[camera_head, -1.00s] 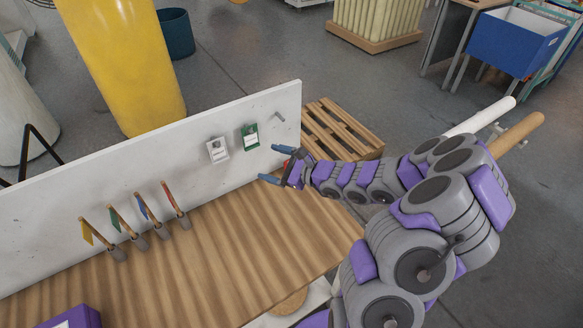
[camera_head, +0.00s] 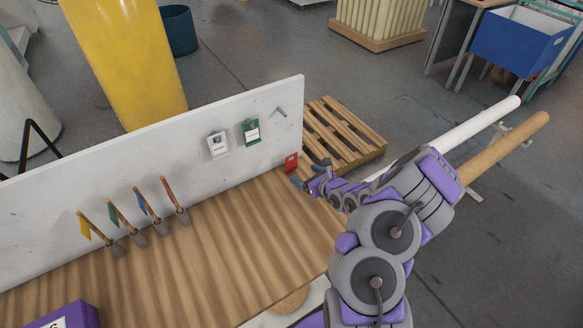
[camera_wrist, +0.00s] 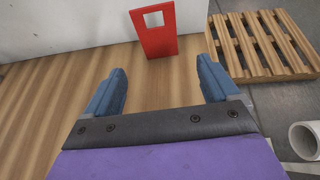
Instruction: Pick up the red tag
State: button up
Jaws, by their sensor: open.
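The red tag (camera_head: 291,163) stands upright on the wooden table, close to or against the white back panel near its right end. It is also in the wrist view (camera_wrist: 155,40), where a lighter rectangular window shows in its upper part. My gripper (camera_head: 310,178) is just to the lower right of the tag in the head view. In the wrist view my gripper (camera_wrist: 160,88) is open and empty, its blue fingers apart. The tag is ahead of the fingertips, roughly between them but nearer the right finger, and not held.
The white panel (camera_head: 60,200) runs along the table's back. A white tag (camera_head: 217,146), a green tag (camera_head: 251,133) and a bare peg (camera_head: 281,112) are on it. Several flags in holders (camera_head: 160,229) stand to the left. A pallet (camera_head: 340,135) lies beyond.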

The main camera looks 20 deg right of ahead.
aim_at(292, 166)
jog(key=shift+r+b+x, duration=0.15)
jog(key=shift+b+x, duration=0.4)
jog(key=shift+x, duration=1.85)
jog(key=shift+r+b+x, duration=0.15)
jog(key=shift+b+x, duration=0.35)
jog(key=shift+x, duration=1.9)
jog(key=shift+w, duration=0.1)
jog(key=c, duration=1.1)
jog(key=shift+r, duration=0.15)
notch_tip(292, 166, up, 4)
jog(key=shift+p, duration=0.65)
jog(key=s+a+p, duration=0.1)
jog(key=s, duration=0.4)
jog(key=s+a+p, duration=0.1)
jog(key=s, duration=0.4)
jog(key=s+a+p, duration=0.1)
jog(key=s+p, duration=0.1)
jog(key=s, duration=0.3)
jog(key=shift+s+a+r, duration=0.25)
jog(key=shift+s+r, duration=0.05)
jog(key=shift+r, duration=0.1)
